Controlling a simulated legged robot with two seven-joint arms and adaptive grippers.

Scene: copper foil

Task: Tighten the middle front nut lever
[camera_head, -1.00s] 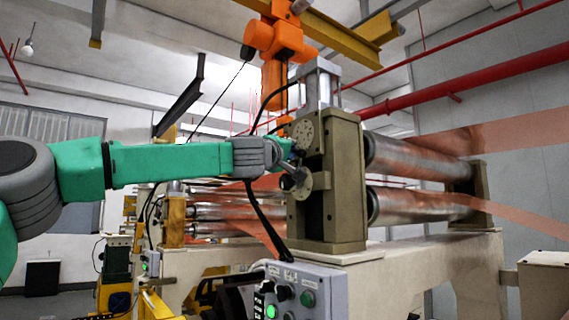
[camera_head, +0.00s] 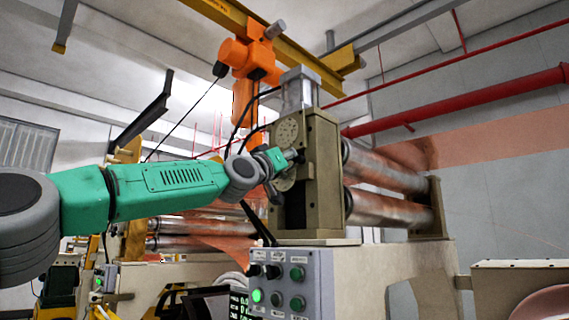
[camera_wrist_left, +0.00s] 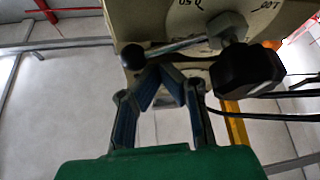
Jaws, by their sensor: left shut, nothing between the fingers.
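A nut lever in the left wrist view, with a metal nut (camera_wrist_left: 228,27), a thin rod (camera_wrist_left: 175,45) and a black ball end (camera_wrist_left: 132,57), sits on a graduated dial plate (camera_wrist_left: 265,12). My left gripper (camera_wrist_left: 165,78) is shut and empty, its fingertips just below the rod; I cannot tell whether they touch it. In the head view my left gripper (camera_head: 292,155) is beside the dial plates on the front of the roller stand (camera_head: 322,170). The lever is small and partly hidden there. My right gripper is not in view.
A black knob (camera_wrist_left: 248,68) hangs right of the fingers in the wrist view. A control panel (camera_head: 290,280) with buttons stands below the arm. Metal rollers (camera_head: 385,205) with copper foil extend right. An orange hoist (camera_head: 250,60) and black cables are overhead and close by.

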